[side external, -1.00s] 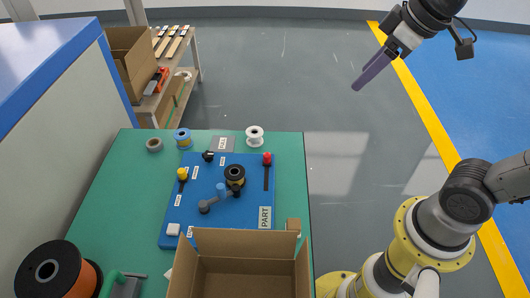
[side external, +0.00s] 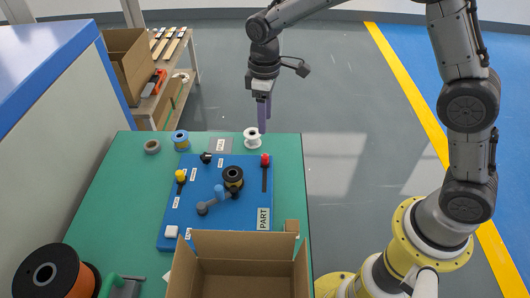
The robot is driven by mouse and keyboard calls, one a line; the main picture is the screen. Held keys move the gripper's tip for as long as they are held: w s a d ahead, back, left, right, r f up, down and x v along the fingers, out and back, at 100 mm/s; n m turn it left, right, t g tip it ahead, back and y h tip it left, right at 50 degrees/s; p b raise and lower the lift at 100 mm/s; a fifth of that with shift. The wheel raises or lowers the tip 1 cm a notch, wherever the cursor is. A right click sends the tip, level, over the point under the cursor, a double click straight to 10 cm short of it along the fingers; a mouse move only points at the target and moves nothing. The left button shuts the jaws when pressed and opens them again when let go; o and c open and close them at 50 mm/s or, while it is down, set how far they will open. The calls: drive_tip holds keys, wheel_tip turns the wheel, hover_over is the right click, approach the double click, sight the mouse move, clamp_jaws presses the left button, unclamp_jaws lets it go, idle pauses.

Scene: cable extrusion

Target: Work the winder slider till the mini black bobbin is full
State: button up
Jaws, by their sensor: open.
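The black bobbin (side external: 233,174) sits on the blue winder board (side external: 220,235), with a yellowish band around its middle; how full it is I cannot tell. The board has two slots with knobs: a red knob (side external: 265,159) at the top of the right slot and a yellow knob (side external: 180,175) at the left slot. Which one is the winder slider I cannot read from the labels. A grey crank arm with a blue knob (side external: 220,191) lies below the bobbin. My gripper (side external: 262,129) points down with purple fingers at the table's far edge, behind the red knob, open and empty.
A white spool (side external: 252,139) stands close beside my fingers. A blue spool (side external: 181,139) and a grey ring (side external: 152,146) stand farther left. An open cardboard box (side external: 240,275) and a large orange-black reel (side external: 54,275) are at the near side.

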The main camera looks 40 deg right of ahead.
sight(265, 156)
wheel_tip(265, 156, down, 13)
drive_tip(key=shift+f, duration=0.1)
idle(0.3)
clamp_jaws()
idle(1.5)
